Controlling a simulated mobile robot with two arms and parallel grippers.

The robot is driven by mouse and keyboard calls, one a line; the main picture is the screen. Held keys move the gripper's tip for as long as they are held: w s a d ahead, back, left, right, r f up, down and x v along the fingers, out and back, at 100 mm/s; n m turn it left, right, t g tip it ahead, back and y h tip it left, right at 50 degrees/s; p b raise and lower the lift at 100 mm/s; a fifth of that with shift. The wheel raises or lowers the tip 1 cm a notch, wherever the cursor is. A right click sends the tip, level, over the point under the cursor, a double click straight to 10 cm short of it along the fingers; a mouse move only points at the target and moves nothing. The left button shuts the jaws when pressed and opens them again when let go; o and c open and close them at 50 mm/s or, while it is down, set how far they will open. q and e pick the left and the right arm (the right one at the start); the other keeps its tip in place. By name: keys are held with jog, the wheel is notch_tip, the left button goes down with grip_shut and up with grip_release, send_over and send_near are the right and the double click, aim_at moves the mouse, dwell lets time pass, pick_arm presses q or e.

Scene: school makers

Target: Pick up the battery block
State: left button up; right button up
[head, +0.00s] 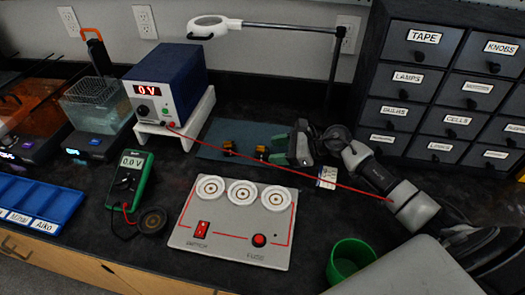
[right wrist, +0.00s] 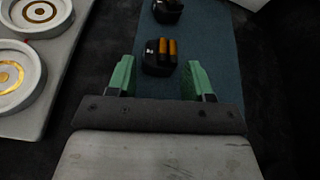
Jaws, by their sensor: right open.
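Two small black blocks with orange-yellow cells lie on the dark blue mat. The nearer battery block (head: 261,152) is just left of my right gripper (head: 287,143) in the head view. The other block (head: 229,148) lies farther left. In the right wrist view the nearer block (right wrist: 155,66) sits ahead of and between the green fingertips (right wrist: 158,78), with gaps on both sides. The second block (right wrist: 167,8) is beyond it, cut by the top edge. My right gripper is open and empty. My left gripper is not in view.
A grey panel with three round sockets (head: 232,232) is in front. A red line crosses from the supply to my right arm. A green cup (head: 350,260) and drawer cabinet (head: 440,80) stand right.

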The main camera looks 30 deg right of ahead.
aim_at(262, 153)
jog(key=shift+x, duration=1.4)
jog(key=c, duration=0.6)
jog(key=shift+o, duration=0.2)
jog(key=shift+r, duration=0.1)
